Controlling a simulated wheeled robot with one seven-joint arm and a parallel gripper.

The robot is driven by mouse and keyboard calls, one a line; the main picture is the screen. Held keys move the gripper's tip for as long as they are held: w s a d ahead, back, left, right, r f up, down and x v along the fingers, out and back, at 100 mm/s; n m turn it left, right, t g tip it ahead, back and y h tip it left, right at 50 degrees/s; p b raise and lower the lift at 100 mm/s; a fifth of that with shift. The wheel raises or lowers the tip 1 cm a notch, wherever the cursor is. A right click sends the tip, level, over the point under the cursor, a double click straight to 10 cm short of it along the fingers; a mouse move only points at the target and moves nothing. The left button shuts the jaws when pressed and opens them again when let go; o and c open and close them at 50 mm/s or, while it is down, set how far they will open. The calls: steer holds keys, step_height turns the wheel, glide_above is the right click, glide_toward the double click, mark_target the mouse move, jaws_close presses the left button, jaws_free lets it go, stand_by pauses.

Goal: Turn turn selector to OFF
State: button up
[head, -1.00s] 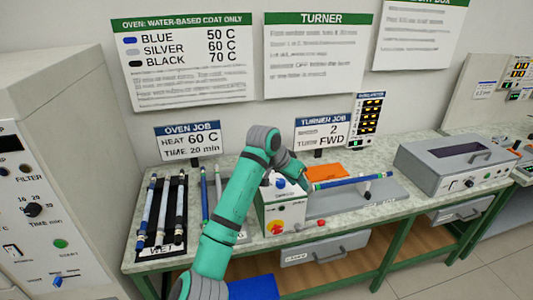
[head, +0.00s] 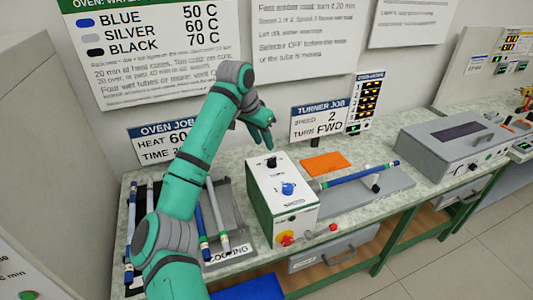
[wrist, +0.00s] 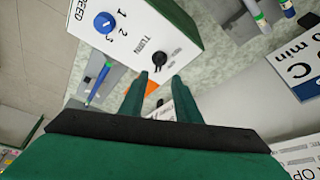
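The turner box (head: 283,205) is a white and green unit on the bench, with a blue speed knob (head: 288,188) and, above it, the black turn selector (head: 271,162). The turn selector also shows in the wrist view (wrist: 157,61), ahead of my fingers; I cannot read where it points. My gripper (head: 268,143) is above and behind the box in the head view, apart from the selector. In the wrist view my gripper (wrist: 160,78) has its two fingers spread with nothing between them. A blue rod (head: 360,174) lies across the turner's support.
A red button (head: 286,239) is low on the box front. An orange sheet (head: 325,163) lies behind the rod. The turner job sign (head: 318,124) reads speed 2, turn FWD. A grey case (head: 455,152) is at right.

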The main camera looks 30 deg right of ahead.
mark_target(271, 158)
steer(key=x, duration=0.9)
steer(key=shift+d+f, duration=0.2)
steer(key=shift+c, duration=0.6)
jaws_close()
